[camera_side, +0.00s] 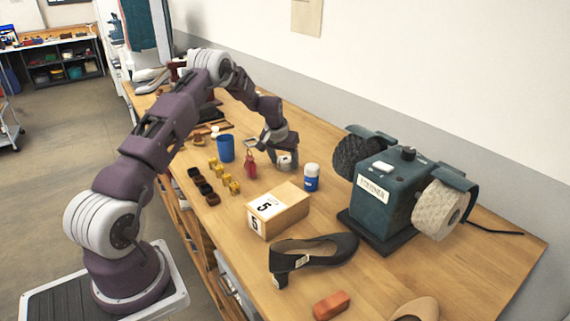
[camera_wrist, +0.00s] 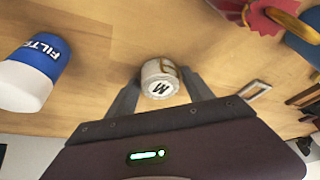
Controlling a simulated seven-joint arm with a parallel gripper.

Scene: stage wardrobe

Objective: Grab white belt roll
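The white belt roll (camera_wrist: 160,79) is a small pale roll with a black letter on its end face and a brown band. In the wrist view it lies between the two fingertips of my gripper (camera_wrist: 161,74), filling most of the gap. Whether both fingers press on it is unclear. In the side view my gripper (camera_side: 285,157) is low over the wooden table, beyond the blue and white can, with the roll mostly hidden at its fingers.
A blue cup (camera_side: 225,149), yellow blocks (camera_side: 229,179), a numbered box (camera_side: 277,210), a black shoe (camera_side: 312,252) and a green grinder machine (camera_side: 388,195) share the table (camera_side: 375,285).

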